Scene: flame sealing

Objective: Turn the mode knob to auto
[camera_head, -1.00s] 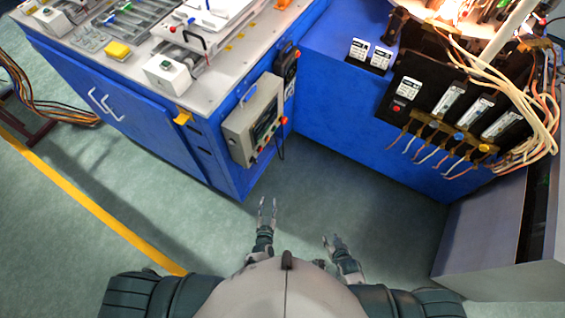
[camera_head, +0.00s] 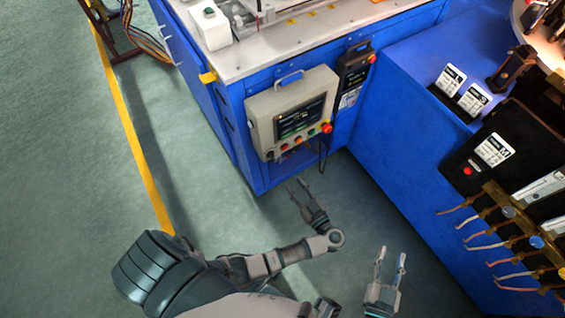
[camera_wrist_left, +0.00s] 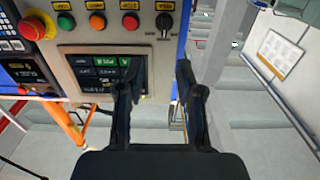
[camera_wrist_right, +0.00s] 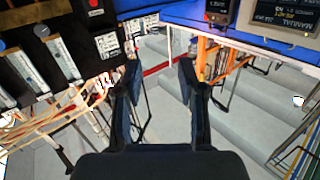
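The mode knob (camera_wrist_left: 164,22) is a black rotary knob at the end of a row of buttons on a grey control panel (camera_wrist_left: 140,62). In the head view the knob (camera_head: 270,155) is small, at the panel's lower left; its setting is too small to read. My left gripper (camera_head: 296,186) is open and empty, below and in front of the panel. In the left wrist view its fingers (camera_wrist_left: 160,75) stand apart, apart from the knob, one overlapping the panel's screen. My right gripper (camera_head: 391,254) is open and empty over the floor, right of the left one.
The panel hangs on the front of a blue cabinet (camera_head: 235,125), beside a black box (camera_head: 355,75). A red emergency button (camera_head: 327,128) is at the panel's right end. A cable hangs below it. A second blue bench (camera_head: 400,150) with wired terminals is at right. Floor between is clear.

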